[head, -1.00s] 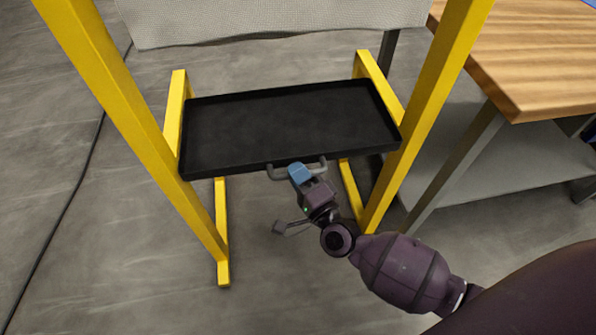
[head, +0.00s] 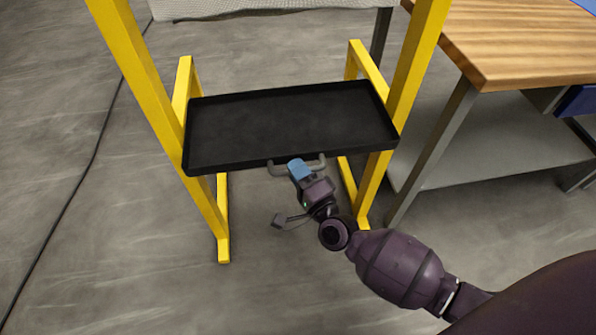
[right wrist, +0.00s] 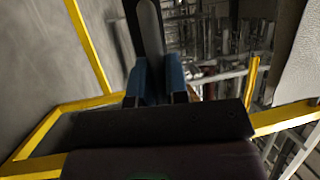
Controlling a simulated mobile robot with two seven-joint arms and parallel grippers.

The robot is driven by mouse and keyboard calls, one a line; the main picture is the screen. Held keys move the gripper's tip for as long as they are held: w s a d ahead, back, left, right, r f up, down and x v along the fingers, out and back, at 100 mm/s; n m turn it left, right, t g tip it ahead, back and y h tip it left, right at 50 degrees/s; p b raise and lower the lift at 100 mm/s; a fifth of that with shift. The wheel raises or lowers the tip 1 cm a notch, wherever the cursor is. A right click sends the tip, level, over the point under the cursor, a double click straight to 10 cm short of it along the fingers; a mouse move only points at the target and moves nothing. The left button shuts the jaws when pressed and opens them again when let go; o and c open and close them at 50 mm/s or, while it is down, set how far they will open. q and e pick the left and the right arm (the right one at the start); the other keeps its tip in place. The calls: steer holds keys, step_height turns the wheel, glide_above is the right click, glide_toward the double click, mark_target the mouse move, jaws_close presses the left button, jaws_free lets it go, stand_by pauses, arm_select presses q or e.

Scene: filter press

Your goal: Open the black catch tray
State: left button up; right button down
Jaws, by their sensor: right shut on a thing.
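The black catch tray (head: 290,125) sits low between the yellow posts of the press frame, roughly level, and looks empty. A grey bar handle (head: 278,170) is on its front edge. My right gripper (head: 298,166), with blue fingers, is shut on this handle at about its middle. In the right wrist view the blue fingers (right wrist: 156,78) stand on either side of the grey handle (right wrist: 150,30). The tray's front right corner overlaps the right post in the head view. My left gripper is not in view.
The yellow frame (head: 150,110) stands on both sides of the tray, with feet on the floor. A pale cloth (head: 250,8) hangs above. A wooden-topped bench (head: 520,45) with a grey lower shelf stands at right. Floor in front is clear; a dark cable lies at left.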

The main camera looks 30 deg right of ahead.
stand_by(0.4)
steer(key=c, duration=1.1)
jaws_free()
steer(key=shift+c, duration=0.2)
